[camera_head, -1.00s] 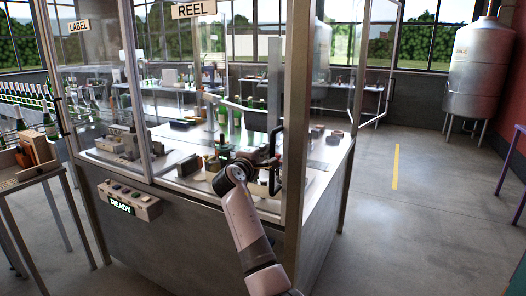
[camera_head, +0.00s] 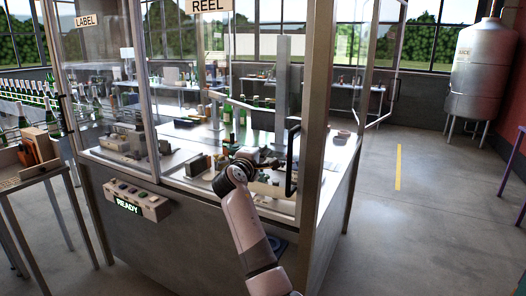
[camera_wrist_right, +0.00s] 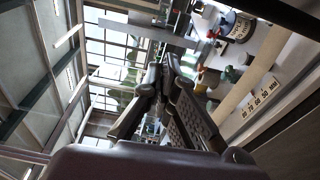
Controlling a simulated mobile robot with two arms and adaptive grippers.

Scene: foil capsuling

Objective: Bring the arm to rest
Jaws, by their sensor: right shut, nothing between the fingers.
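My right arm reaches up from the bottom of the head view. Its gripper (camera_head: 262,161) is in front of the machine's glazed enclosure, left of a dark vertical door handle (camera_head: 291,160). In the head view the gripper is small and dark against the clutter behind it. In the right wrist view the two fingers of the right gripper (camera_wrist_right: 160,75) come together at their tips with nothing held between them. I cannot tell how near the fingertips are to the glass. My left gripper is not in view.
The enclosure's metal post (camera_head: 315,110) stands right of my arm. A control box reading READY (camera_head: 138,200) is on its front. A side table (camera_head: 35,172) with a wooden crate is at the left. Open floor with a yellow line (camera_head: 398,167) lies to the right, before a steel tank (camera_head: 480,75).

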